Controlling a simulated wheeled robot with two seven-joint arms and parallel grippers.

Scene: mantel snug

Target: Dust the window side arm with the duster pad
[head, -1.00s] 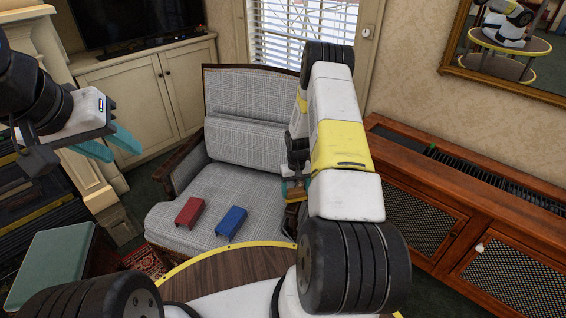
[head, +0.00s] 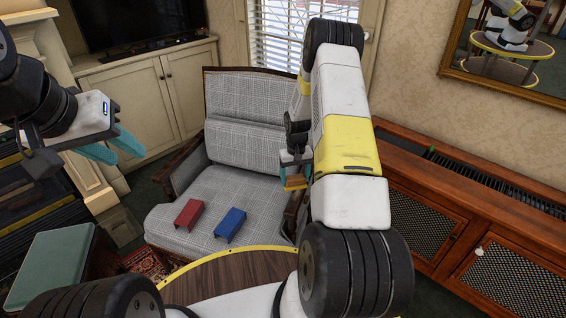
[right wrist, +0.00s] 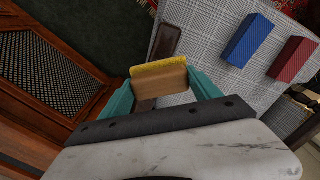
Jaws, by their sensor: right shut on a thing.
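My right gripper (head: 294,170) is shut on the duster pad (head: 294,182), partly hidden behind my own right arm. In the right wrist view the pad (right wrist: 159,79) shows a wooden block with a yellow edge between teal fingers (right wrist: 162,90). The window side arm (head: 295,212) is the dark wooden armrest at the settee's right. In the right wrist view the armrest (right wrist: 167,42) runs behind the pad. The pad is over the armrest; I cannot tell if they touch. My left gripper (head: 110,148) is open and empty at the left, away from the settee.
A red block (head: 188,213) and a blue block (head: 230,224) lie on the settee seat (head: 222,185). A wooden cabinet with mesh doors (head: 415,212) stands at the right. A green-topped box (head: 50,265) is at lower left.

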